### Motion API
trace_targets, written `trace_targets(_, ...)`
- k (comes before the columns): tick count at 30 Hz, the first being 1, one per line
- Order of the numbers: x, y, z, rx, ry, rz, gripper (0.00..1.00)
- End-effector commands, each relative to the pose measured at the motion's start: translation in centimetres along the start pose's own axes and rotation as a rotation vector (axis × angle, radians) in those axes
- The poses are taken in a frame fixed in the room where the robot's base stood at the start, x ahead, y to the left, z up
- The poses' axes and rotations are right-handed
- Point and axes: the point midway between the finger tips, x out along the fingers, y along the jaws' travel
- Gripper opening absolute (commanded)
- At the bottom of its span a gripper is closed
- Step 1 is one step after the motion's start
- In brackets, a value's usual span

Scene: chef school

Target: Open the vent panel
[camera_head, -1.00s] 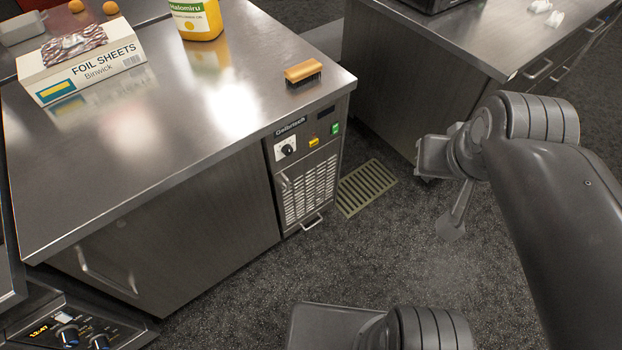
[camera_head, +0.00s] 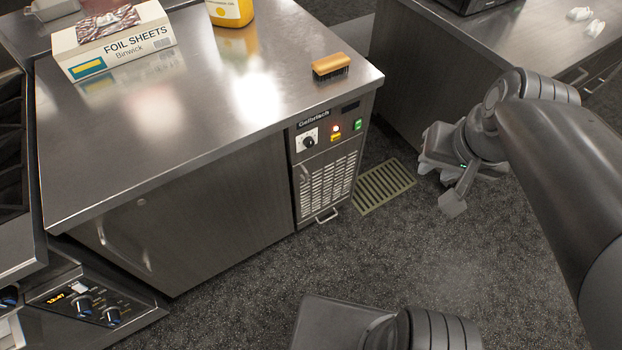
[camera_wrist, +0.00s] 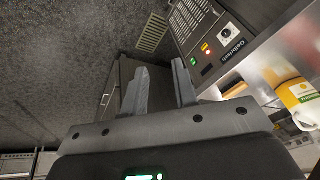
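The vent panel (camera_head: 327,187) is a slotted metal grille low on the end of the steel counter, under a control strip with a dial and coloured buttons. It looks shut and has a small bar handle (camera_head: 327,215) at its bottom edge. In the wrist view the vent panel (camera_wrist: 190,18) is at the top, partly cut off. My gripper (camera_wrist: 160,86) shows two fingers apart with nothing between them. It is well away from the panel.
A wooden brush (camera_head: 330,66) stands on the counter corner above the panel. A foil sheets box (camera_head: 115,42) and a yellow container (camera_head: 231,10) are on the countertop (camera_head: 190,110). A floor drain grate (camera_head: 384,187) lies right of the panel. The floor in front is clear.

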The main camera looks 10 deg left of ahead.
Motion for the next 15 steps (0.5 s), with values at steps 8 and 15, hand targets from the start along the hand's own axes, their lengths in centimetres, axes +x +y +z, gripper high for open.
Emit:
trace_targets(8,5.4,-3.6,-1.3,0.113,-0.251,-0.167,0.26)
trace_targets(15,9.8,-6.7,-2.4,0.231,-0.445,-0.321,0.26)
